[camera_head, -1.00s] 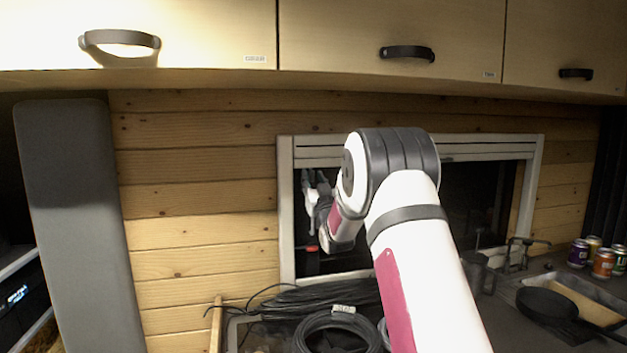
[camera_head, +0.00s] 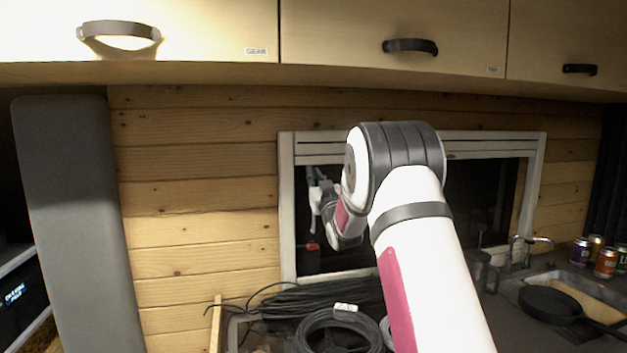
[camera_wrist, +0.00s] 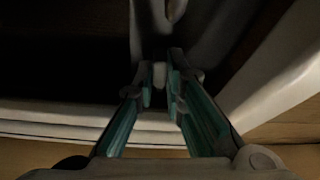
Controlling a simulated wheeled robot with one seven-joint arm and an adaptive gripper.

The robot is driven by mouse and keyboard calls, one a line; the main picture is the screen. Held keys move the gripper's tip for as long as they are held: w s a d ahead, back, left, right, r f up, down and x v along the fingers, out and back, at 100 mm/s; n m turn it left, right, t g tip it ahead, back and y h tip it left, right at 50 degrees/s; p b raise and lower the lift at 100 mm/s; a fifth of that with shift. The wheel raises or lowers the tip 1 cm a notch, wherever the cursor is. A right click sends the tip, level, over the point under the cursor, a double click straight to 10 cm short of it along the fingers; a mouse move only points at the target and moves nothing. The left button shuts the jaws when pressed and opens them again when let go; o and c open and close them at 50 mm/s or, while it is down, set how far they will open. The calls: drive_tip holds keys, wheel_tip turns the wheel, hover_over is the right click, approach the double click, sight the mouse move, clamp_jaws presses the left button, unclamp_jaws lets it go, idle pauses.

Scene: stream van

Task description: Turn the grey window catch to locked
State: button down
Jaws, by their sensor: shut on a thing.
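The grey window catch (camera_wrist: 159,72) is at the window's left side, and only a small part of it shows between my fingertips in the wrist view. My gripper (camera_wrist: 161,82) is shut on it, with one teal-lined finger on each side. In the head view my gripper (camera_head: 319,186) is at the left part of the window (camera_head: 287,210), partly hidden behind my own arm. A small red piece (camera_head: 312,246) shows below it. I cannot tell the catch's exact angle, because the wrist view is dark and my fingers cover much of it.
Overhead cabinets (camera_head: 390,35) run above the window. A grey upright panel (camera_head: 70,200) stands at the left. Coiled black cables (camera_head: 335,322) lie below the window. A black pan (camera_head: 550,303), a tap (camera_head: 528,241) and several cans (camera_head: 605,263) are at the right.

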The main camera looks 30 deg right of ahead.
drive_tip(key=shift+d+r+n+g+y+b, duration=0.1)
drive_tip(key=shift+n+g+y+b, duration=0.85)
drive_tip(key=shift+n, duration=2.4)
drive_tip(key=shift+d+r+n+g+y+b, duration=0.1)
drive_tip(key=shift+n+g+y+b, duration=0.25)
drive_tip(key=shift+n+y, duration=2.05)
drive_tip(key=shift+r+n+g+y+b, duration=0.1)
drive_tip(key=shift+n+g+y+b, duration=0.35)
drive_tip(key=shift+n, duration=3.8)
drive_tip(key=shift+f+g, duration=0.1)
drive_tip(key=shift+g, duration=0.15)
drive_tip(key=c, duration=1.7)
unclamp_jaws()
drive_tip(key=shift+o, duration=0.2)
drive_tip(key=shift+h, duration=0.4)
